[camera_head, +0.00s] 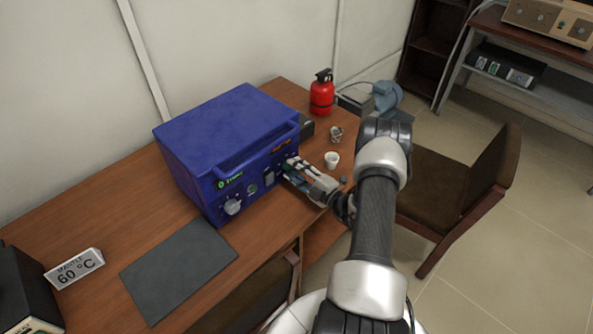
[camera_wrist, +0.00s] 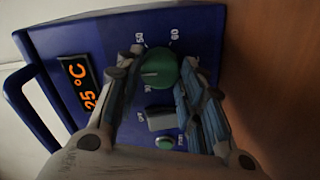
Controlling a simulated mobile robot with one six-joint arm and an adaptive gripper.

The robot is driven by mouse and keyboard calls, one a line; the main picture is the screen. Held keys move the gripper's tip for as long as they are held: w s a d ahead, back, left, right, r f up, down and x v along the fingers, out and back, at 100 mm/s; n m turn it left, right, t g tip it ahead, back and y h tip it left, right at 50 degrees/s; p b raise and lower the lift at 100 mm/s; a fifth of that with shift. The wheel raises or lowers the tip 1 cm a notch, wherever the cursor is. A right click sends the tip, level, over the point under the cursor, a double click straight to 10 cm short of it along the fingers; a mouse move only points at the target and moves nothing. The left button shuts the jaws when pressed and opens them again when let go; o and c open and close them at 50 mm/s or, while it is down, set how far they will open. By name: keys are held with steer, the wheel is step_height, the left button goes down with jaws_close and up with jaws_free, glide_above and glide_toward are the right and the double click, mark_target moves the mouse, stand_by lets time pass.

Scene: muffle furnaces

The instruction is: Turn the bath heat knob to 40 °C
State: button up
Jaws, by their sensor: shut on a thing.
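A blue box-shaped device (camera_head: 225,140) stands on the wooden desk. Its front panel fills much of the wrist view (camera_wrist: 105,40), with a green knob (camera_wrist: 159,68) and printed scale numbers around it. A white mark on the knob points left in the wrist view, between a number that looks like 30 and one that looks like 50. An orange display (camera_wrist: 78,85) reads 25 °C. My gripper (camera_wrist: 165,63) is shut on the green knob, one finger on each side. In the head view my gripper (camera_head: 290,170) hides that knob.
A white knob (camera_head: 232,206) is at the panel's other end. A sign (camera_head: 75,268) reads MANTLE 60 °C. A chair (camera_head: 455,190) stands right of my arm.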

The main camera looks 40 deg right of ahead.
stand_by(0.3)
steer(key=o, duration=1.1)
steer(key=shift+c, duration=0.2)
steer(key=s, duration=0.8)
steer(key=s+d, duration=0.1)
steer(key=s, duration=0.3)
